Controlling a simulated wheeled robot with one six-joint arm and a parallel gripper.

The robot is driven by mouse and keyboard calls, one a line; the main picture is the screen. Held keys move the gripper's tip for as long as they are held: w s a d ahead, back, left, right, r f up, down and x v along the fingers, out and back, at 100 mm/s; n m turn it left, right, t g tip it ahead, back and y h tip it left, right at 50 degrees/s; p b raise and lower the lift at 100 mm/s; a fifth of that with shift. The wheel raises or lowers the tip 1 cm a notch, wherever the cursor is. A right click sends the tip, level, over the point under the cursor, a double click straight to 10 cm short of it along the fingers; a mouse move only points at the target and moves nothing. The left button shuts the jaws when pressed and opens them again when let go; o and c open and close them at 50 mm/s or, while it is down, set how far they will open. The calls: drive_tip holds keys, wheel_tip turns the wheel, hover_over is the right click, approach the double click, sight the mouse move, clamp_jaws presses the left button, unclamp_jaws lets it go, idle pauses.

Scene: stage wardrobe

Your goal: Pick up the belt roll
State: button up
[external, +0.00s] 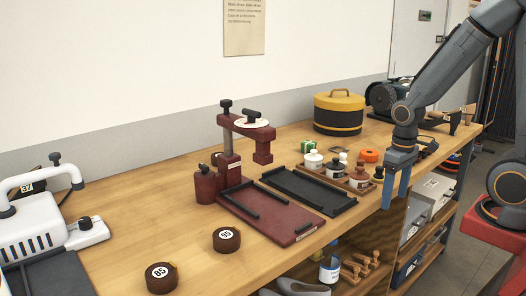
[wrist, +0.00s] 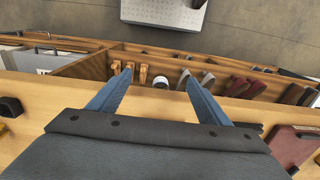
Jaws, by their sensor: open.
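Two dark brown belt rolls with round white number labels lie on the wooden bench in the external view. One roll (external: 161,278) is at the bottom left, and the other roll (external: 226,240) is a little behind it to the right. My gripper (external: 394,200) is open and empty, pointing down at the bench's front edge, far to the right of both rolls. In the wrist view the open blue fingers (wrist: 159,78) have nothing between them that they hold. Neither roll can be made out in the wrist view.
A dark red press (external: 290,226) and a black tray (external: 318,196) lie between the rolls and my gripper. Small bottles stand in a wooden rack (external: 345,181). A white machine (external: 35,236) stands at the left. Bare bench surrounds the rolls. Shelves (external: 415,220) lie below.

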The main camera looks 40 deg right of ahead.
drive_tip(key=w+a+r+m+p, duration=0.1)
drive_tip(key=w+a+r+p, duration=0.1)
drive_tip(key=a, duration=0.4)
drive_tip(key=w+a+r+m+y+p, duration=0.1)
drive_tip(key=w+a+r+p, duration=0.1)
drive_tip(key=a, duration=0.4)
drive_tip(key=w+a+r+m+g+p, duration=0.1)
drive_tip(key=w+a+r+m+p, duration=0.1)
drive_tip(key=a+r, duration=0.2)
drive_tip(key=shift+w+a, duration=0.2)
drive_tip(key=shift+a, duration=0.45)
drive_tip(key=shift+w+a, duration=0.2)
drive_tip(key=shift+a, duration=0.45)
drive_tip(key=w+a+r+m+t+p, duration=0.1)
drive_tip(key=w+a+r+m, duration=0.2)
drive_tip(key=a, duration=0.6)
drive_tip(key=w+a+r+m+t+p, duration=0.1)
drive_tip(key=w+a+r+m, duration=0.15)
drive_tip(key=w+a, duration=0.4)
drive_tip(key=m+y, duration=0.3)
drive_tip(key=m, duration=0.7)
approach(166, 265)
drive_tip(key=shift+n+g+y, duration=0.25)
drive_tip(key=shift+g+y, duration=0.05)
drive_tip(key=shift+w+d+p+x, duration=0.1)
drive_tip(key=shift+p+x, duration=0.35)
drive_tip(key=shift+x, duration=1.6)
drive_tip(key=shift+w+d+p+x, duration=0.15)
drive_tip(key=shift+p+x, duration=0.3)
drive_tip(key=shift+x, duration=1.65)
